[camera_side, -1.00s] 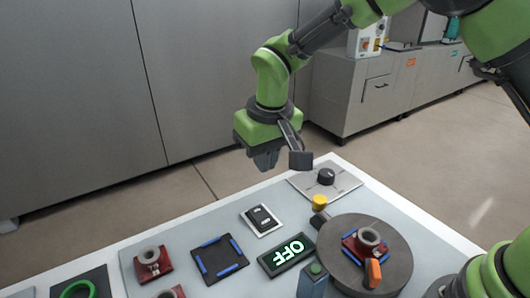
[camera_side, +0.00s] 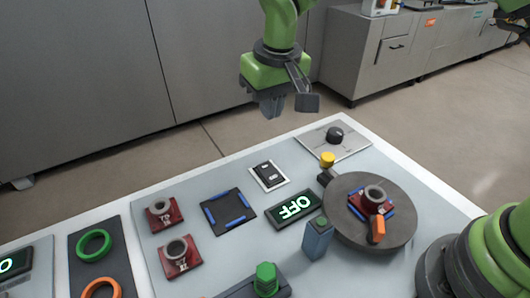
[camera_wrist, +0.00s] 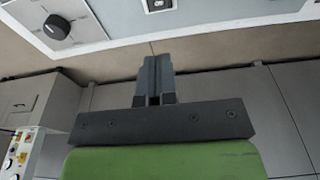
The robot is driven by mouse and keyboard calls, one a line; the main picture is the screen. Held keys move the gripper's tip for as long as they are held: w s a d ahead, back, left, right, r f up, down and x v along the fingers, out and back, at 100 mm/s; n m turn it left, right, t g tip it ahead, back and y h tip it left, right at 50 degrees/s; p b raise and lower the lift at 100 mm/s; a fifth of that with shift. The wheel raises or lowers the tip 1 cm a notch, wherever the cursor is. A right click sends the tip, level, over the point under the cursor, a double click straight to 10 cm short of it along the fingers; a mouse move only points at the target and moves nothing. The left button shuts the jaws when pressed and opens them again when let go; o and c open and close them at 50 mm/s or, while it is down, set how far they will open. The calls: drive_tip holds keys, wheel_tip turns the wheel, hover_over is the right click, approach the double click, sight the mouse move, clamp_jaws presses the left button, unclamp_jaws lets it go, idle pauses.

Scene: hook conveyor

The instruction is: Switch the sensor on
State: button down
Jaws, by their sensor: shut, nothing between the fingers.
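A small display panel (camera_side: 297,208) on the table reads OFF in lit letters. A black rocker switch on a white plate (camera_side: 269,175) sits just behind it; it shows partly at the top edge of the wrist view (camera_wrist: 158,5). A black rotary knob on a grey plate (camera_side: 335,135) is at the back right of the table, also in the wrist view (camera_wrist: 57,27). My gripper (camera_side: 272,108) is shut and empty, above and beyond the table's back edge; its fingers show in the wrist view (camera_wrist: 154,82).
A round turntable (camera_side: 400,235) bears a red part with a grey ring. A yellow-topped sensor post (camera_side: 327,160) and a blue-grey post (camera_side: 317,240) stand beside it. A dark square with blue bars (camera_side: 228,222) and red parts (camera_side: 160,214) lie left.

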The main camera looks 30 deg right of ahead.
sight(267, 168)
drive_tip(key=f, duration=0.4)
drive_tip(key=w+f, duration=0.1)
drive_tip(key=f, duration=0.4)
drive_tip(key=w+f, duration=0.1)
drive_tip(key=f, duration=0.3)
drive_tip(key=shift+w+f, duration=0.1)
drive_tip(key=shift+f, duration=0.3)
drive_tip(key=shift+f, duration=0.2)
drive_tip(key=shift+s+r, duration=0.4)
drive_tip(key=shift+s, duration=0.3)
wheel_tip(267, 168, up, 14)
drive_tip(key=w, duration=0.2)
drive_tip(key=shift+w, duration=0.1)
